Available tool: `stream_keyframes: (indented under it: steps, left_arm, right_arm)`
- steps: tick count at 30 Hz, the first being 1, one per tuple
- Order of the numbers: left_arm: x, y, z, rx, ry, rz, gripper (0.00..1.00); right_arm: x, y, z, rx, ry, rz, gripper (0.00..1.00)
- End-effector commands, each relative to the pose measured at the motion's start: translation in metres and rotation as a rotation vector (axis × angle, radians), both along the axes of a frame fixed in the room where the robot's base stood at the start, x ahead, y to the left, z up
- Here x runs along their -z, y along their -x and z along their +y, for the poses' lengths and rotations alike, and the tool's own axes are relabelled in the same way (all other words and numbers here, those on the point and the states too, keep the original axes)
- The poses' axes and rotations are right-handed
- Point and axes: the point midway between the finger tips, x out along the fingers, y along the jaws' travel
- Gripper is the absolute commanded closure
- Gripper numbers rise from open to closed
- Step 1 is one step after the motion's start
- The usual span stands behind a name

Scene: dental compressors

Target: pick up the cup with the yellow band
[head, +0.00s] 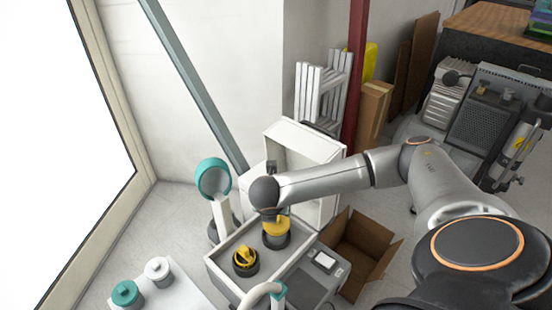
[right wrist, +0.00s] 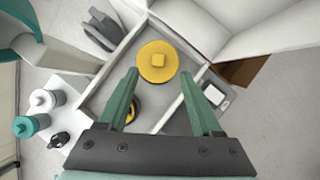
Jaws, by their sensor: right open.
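A dark round cup with a yellow top (head: 276,232) stands in the white open box on the machine. I cannot tell which bears the yellow band. My right gripper (right wrist: 161,76) is open and empty, its green fingers above and either side of the yellow disc. My left gripper is not in view.
The white box (head: 221,270) has raised walls around both pieces. An open cardboard box (head: 352,252) lies right. White and teal bottles (head: 157,270) stand on a white surface at lower left.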

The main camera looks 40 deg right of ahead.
Motion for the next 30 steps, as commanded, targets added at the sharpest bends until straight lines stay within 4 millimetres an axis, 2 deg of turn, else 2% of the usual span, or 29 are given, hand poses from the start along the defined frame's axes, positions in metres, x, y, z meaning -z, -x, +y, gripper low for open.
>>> stream_keyframes:
  steps: [2,4,10,19,23,30]
  left_arm:
    - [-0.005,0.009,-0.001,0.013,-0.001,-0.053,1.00]
    - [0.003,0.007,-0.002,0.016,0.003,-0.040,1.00]
    - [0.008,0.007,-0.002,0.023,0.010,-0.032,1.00]
    - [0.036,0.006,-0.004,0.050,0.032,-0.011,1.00]
    - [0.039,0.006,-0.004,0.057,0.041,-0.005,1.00]
    - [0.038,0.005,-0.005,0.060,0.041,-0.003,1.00]
  right_arm:
    - [0.009,-0.003,-0.003,0.001,0.001,0.000,0.34]
    - [0.019,-0.006,-0.007,0.002,0.001,-0.001,0.34]
    - [0.029,-0.010,-0.011,0.000,0.000,-0.002,0.34]
    - [0.067,-0.021,-0.022,0.001,0.000,-0.001,0.34]
    - [0.073,-0.024,-0.026,0.000,-0.001,-0.002,0.34]
    - [0.072,-0.024,-0.026,0.000,-0.001,-0.002,0.35]
